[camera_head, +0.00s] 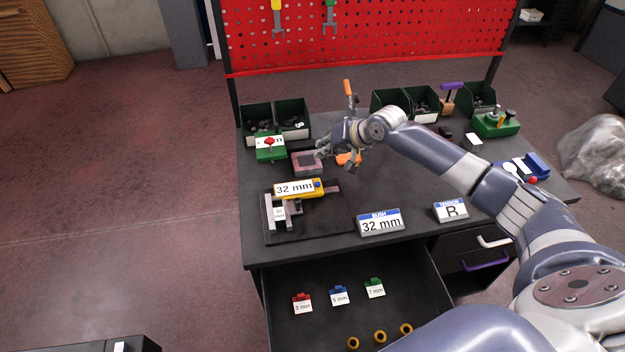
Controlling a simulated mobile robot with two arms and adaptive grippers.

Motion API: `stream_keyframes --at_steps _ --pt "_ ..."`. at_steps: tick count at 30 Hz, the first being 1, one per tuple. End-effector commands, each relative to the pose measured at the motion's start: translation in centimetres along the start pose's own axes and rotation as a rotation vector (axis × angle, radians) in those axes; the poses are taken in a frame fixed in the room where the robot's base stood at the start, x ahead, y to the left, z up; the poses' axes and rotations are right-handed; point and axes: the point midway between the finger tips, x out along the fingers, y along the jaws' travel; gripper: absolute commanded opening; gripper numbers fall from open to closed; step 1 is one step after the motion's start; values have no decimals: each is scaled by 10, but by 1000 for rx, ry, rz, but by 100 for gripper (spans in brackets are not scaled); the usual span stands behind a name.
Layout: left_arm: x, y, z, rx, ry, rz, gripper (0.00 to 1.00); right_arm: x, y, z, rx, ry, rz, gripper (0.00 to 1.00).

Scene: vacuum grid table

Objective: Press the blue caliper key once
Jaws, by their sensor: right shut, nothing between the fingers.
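The caliper has a yellow body (303,196) with a white display reading 32 mm, and it lies on a dark mat at the front left of the table. Its blue key (318,184) is a small round button at the right end of the display. My right gripper (319,153) is shut and empty. In the picture it is above and apart from the blue key, by a pinkish tray (304,166). My left gripper is not in view.
A sign reading 32 mm (380,224) and a sign with the letter R (451,211) stand at the front edge. An open drawer (325,270) holds small tags and brass rings. Green bins (257,113) line the back. An orange-handled tool (348,90) stands behind my wrist.

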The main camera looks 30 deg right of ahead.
Motion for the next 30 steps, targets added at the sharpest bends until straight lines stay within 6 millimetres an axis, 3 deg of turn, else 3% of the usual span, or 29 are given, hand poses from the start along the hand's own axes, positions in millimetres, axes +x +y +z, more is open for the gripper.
stream_keyframes --at_steps 3,6,12,17,26,30 --pt "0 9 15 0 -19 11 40 0 -1 0 0 0 -2 0" --pt "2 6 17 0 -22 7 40 2 0 1 0 0 -2 0" --pt "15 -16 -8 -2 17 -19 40 10 6 7 0 0 -2 0" --pt "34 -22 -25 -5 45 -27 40 22 15 16 0 0 -2 0" --pt "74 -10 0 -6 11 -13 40 46 33 34 -1 1 -1 0" --pt "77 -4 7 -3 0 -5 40 56 39 41 1 -2 -2 0"
